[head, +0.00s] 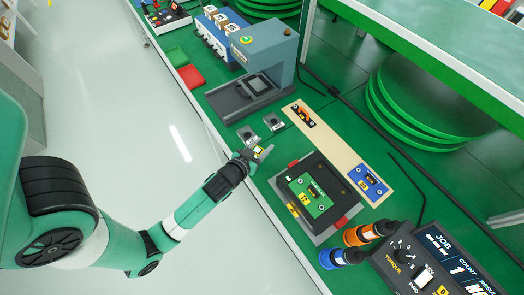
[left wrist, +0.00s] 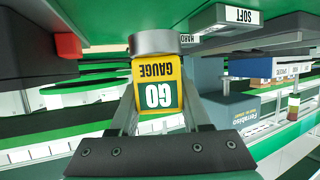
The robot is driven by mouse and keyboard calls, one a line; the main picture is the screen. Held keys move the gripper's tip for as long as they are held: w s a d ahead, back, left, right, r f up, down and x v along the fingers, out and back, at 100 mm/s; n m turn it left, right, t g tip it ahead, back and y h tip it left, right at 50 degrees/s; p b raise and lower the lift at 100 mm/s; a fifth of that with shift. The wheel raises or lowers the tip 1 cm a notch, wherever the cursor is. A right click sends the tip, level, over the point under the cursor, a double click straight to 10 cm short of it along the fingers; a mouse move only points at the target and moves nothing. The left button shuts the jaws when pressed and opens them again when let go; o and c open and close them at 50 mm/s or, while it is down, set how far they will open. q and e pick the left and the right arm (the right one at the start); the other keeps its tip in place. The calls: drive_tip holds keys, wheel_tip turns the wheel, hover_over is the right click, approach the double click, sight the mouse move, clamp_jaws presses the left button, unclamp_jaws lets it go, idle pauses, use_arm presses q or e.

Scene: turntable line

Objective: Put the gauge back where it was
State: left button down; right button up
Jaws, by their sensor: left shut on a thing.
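The gauge (left wrist: 157,92) is a yellow and green block with a grey metal round end, and it reads "GO GAUGE" upside down in the left wrist view. My left gripper (left wrist: 158,112) is shut on it, with one finger on each side. In the head view my left gripper (head: 262,153) holds the gauge (head: 258,150) near the green bench's edge, close to two small grey blocks (head: 247,134) (head: 273,121) with dark round tops. I cannot tell whether the gauge touches anything beneath. The gauge's former place is not clear from these frames. My right gripper is not in view.
A black tray (head: 345,203) holding a green plate numbered 12 lies right of the gripper. Beyond is a beige strip (head: 335,150) with orange and blue parts. A grey-blue press (head: 268,60) stands behind. Screwdrivers (head: 365,235) and a torque box (head: 430,265) are at the lower right.

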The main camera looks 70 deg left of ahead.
sight(262, 150)
use_arm(q)
drive_tip(key=f, duration=0.1)
drive_tip(key=f+b, duration=0.2)
drive_tip(key=f, duration=0.1)
drive_tip(key=shift+w+a, duration=0.1)
drive_tip(key=shift+a, duration=0.15)
drive_tip(key=shift+r, duration=0.15)
drive_tip(key=shift+c, duration=1.8)
unclamp_jaws()
